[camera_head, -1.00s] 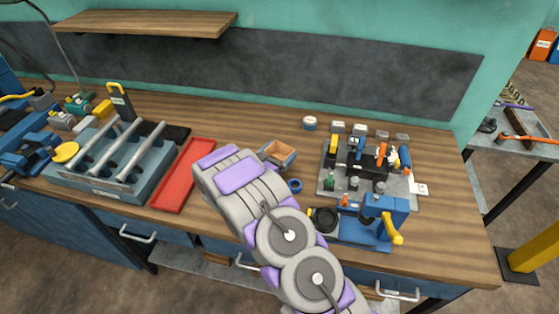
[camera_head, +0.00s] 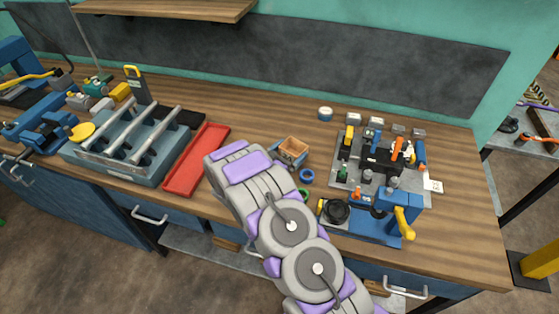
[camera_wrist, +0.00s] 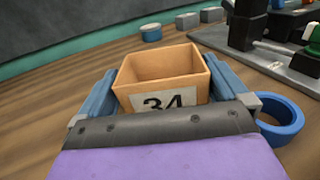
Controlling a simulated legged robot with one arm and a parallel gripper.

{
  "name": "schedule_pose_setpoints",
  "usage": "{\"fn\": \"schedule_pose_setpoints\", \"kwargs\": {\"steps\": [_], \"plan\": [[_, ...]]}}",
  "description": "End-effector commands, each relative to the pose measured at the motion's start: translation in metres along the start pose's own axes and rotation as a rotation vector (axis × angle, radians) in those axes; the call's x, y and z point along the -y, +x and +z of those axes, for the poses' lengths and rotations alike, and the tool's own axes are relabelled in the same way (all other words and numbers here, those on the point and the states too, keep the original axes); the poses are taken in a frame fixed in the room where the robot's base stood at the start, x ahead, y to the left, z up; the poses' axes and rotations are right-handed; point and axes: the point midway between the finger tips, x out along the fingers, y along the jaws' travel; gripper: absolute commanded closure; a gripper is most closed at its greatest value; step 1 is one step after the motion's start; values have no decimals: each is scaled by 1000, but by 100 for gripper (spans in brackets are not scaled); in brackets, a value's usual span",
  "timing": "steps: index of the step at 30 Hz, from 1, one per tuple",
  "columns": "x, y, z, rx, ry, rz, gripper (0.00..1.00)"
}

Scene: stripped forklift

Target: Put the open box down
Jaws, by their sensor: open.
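The open box (camera_wrist: 163,80) is a small tan, open-topped box with a white label reading "34". It appears upright on the wooden bench top, and its inside looks empty in the wrist view. It also shows in the head view (camera_head: 292,150), just beyond my arm. My gripper (camera_wrist: 158,65) is open, with one blue finger on each side of the box. A gap shows beside the right finger; contact on the left side is hard to tell. The box's lower front is hidden behind the gripper's dark front edge.
A blue ring (camera_wrist: 281,119) lies on the bench right of my gripper. A plate of mounted parts (camera_head: 345,181) and a blue vise-like device (camera_head: 375,226) stand further right. A red tray (camera_head: 197,160) lies left. Bare wood shows behind the box.

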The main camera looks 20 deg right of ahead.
Motion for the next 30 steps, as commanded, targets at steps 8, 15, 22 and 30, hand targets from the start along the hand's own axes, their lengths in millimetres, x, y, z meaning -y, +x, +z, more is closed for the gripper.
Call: {"fn": "schedule_pose_setpoints", "kwargs": {"steps": [8,15,22,30], "plan": [[-2,-58,2,1,0,5,0],[-1,-92,1,0,0,3,0],[1,-101,0,-1,1,-1,0],[31,-86,39,-8,77,-125,0]]}}
